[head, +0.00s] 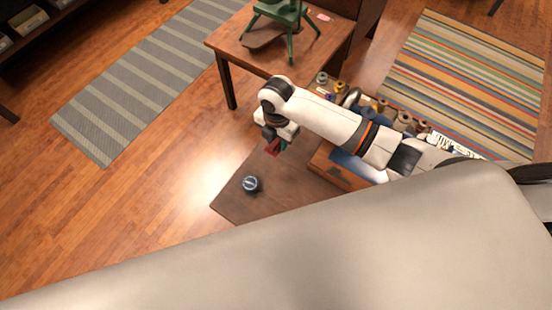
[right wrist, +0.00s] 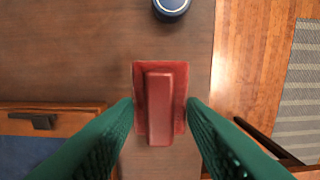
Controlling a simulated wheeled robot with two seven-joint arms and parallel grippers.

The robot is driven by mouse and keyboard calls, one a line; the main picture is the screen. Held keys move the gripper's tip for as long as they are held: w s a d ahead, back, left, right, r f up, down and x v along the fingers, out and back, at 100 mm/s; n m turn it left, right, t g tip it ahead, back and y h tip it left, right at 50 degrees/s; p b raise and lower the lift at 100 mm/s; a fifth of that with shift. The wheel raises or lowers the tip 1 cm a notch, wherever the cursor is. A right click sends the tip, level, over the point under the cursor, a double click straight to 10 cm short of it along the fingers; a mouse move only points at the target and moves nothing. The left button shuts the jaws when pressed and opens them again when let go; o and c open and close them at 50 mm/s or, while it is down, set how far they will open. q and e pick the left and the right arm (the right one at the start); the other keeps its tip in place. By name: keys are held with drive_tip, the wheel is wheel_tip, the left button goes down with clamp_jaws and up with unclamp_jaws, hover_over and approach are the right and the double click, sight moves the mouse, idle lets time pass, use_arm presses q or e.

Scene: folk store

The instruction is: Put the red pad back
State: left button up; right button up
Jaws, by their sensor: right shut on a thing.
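The red pad (right wrist: 139,80), a red block-like handle on a flat red base, shows in the middle of the right wrist view. My right gripper (right wrist: 160,112) has a green finger on each side of the handle and is shut on it. In the head view the red pad (head: 272,148) is a small red patch under my right gripper (head: 279,142), over the dark tabletop (head: 232,202). I cannot tell whether the pad touches the top. My left gripper is not in view.
A round dark-blue tin (head: 251,184) stands on the tabletop, also at the top of the right wrist view (right wrist: 171,6). A wooden case (head: 335,172) and several spools (head: 404,119) are beside and behind my right arm. A smaller table (head: 235,42) holds a green stand (head: 290,14).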

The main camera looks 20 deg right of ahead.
hover_over(277, 160)
wheel_tip(277, 160, down, 5)
drive_tip(key=shift+a+f, duration=0.1)
drive_tip(key=shift+s+f, duration=0.15)
drive_tip(key=shift+f, duration=2)
drive_tip(key=o, duration=0.9)
drive_tip(key=shift+f, duration=0.1)
wheel_tip(277, 160, up, 12)
drive_tip(key=shift+r, duration=0.1)
